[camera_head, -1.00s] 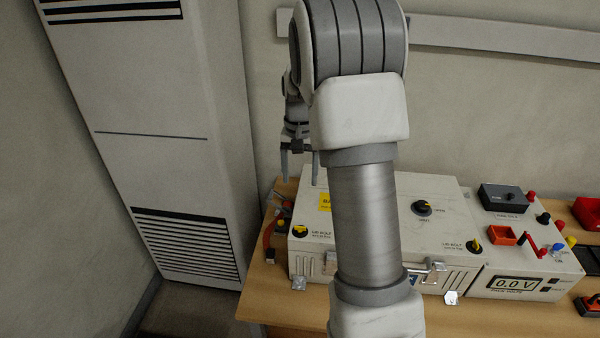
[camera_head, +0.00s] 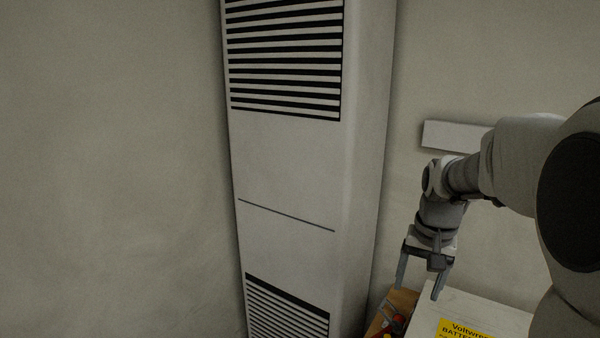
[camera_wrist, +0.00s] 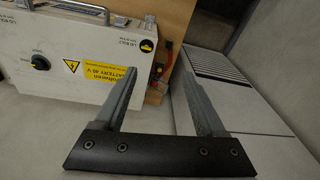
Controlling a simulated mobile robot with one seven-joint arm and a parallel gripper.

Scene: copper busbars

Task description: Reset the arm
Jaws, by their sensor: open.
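My gripper (camera_head: 420,278) hangs from my arm at the lower right of the head view, fingers pointing down. Its two fingers are apart with nothing between them. In the wrist view my gripper (camera_wrist: 160,90) also shows open and empty. The battery box (camera_head: 480,310) with its yellow label lies below and to the right of the fingers. The wrist view shows the box (camera_wrist: 50,65) to the left of the fingers, with a black knob (camera_wrist: 40,62) and a metal handle. The fingers appear apart from the box.
A tall white vented cabinet (camera_head: 290,180) stands left of my gripper in the head view; its lower vents (camera_wrist: 222,68) show at right in the wrist view. The wooden table (camera_head: 402,300) peeks out beside the box. A white wall rail (camera_head: 455,136) runs behind my arm.

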